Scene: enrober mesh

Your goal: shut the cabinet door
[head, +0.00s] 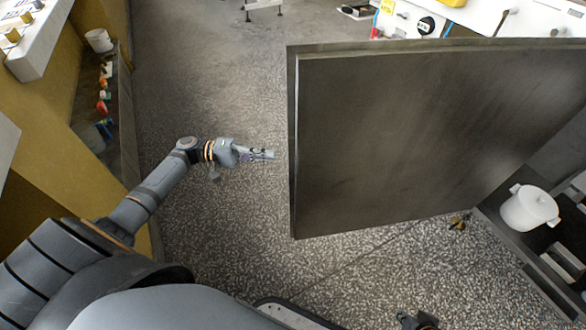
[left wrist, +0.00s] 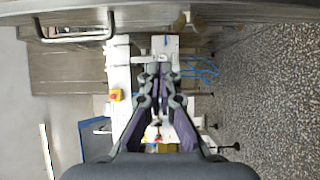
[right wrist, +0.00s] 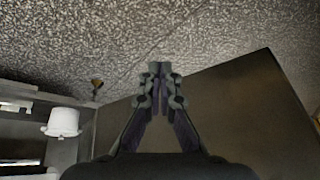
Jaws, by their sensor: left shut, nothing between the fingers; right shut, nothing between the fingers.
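The cabinet door (head: 430,130) is a large dark metal panel. It stands wide open across the head view, its near edge left of centre. The cabinet (head: 490,212) is at the lower right, with a white lidded pot (head: 530,208) inside. My left gripper (head: 270,155) is shut and empty, just left of the door's free edge with a small visible gap. In the left wrist view, a grey panel with a bar handle (left wrist: 75,36) runs along the top; it looks like the door. My right gripper (right wrist: 160,70) is shut and empty; the door (right wrist: 245,110) is to its right.
A yellow wall unit (head: 75,100) with small items on a shelf stands at the left. White machines (head: 460,15) are at the back right. The speckled floor (head: 210,110) is open left of the door. A small brown object (head: 458,223) lies near the cabinet.

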